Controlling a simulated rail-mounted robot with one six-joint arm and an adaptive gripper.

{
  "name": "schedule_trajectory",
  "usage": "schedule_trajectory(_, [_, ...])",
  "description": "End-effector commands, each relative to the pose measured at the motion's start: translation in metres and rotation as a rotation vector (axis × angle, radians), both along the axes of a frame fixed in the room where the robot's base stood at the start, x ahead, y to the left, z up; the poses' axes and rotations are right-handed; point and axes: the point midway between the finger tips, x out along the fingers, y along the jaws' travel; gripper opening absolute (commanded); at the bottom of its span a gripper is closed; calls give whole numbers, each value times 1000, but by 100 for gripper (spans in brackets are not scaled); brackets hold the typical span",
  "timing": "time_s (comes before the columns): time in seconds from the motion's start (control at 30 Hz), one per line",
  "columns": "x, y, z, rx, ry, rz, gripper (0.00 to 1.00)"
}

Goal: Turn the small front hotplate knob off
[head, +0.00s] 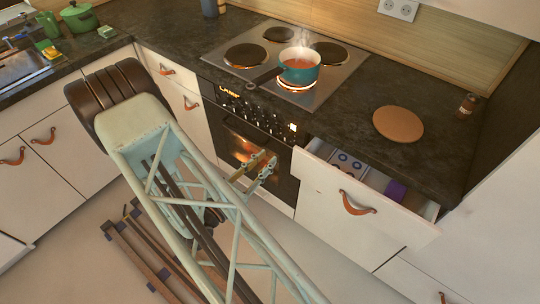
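The row of dark control knobs (250,110) runs along the top of the black oven front (240,140). The knobs are too small to read, and I cannot tell which is the small front hotplate's knob or how it is turned. The front right hotplate (297,86) glows orange under a teal pot (300,66) with red, steaming contents. My gripper (267,159) is in front of the oven door, below the knob row and apart from the knobs. Its two tan-tipped fingers are spread with a gap and hold nothing.
A drawer (350,200) right of the oven stands open, with items inside. The pot's handle (265,76) points left over the hob's front. A round wooden board (398,124) and a small bottle (467,105) stand on the dark counter (430,150). Brown bars (140,255) lie low at left.

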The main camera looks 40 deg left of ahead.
Motion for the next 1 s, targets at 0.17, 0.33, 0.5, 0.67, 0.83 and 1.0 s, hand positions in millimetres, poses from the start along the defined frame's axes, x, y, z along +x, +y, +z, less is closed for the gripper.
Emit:
schedule_trajectory(0.17, [-12, 0, 0, 0, 0, 1, 21])
schedule_trajectory(0.33, [-16, -1, 0, 0, 0, 0, 21])
schedule_trajectory(0.5, [-17, -1, 0, 0, 0, 0, 21])
schedule_trajectory(0.67, [-17, -1, 0, 0, 0, 0, 21])
schedule_trajectory(0.83, [-17, -1, 0, 0, 0, 0, 21])
schedule_trajectory(1.0, [-16, -1, 0, 1, 0, -1, 21])
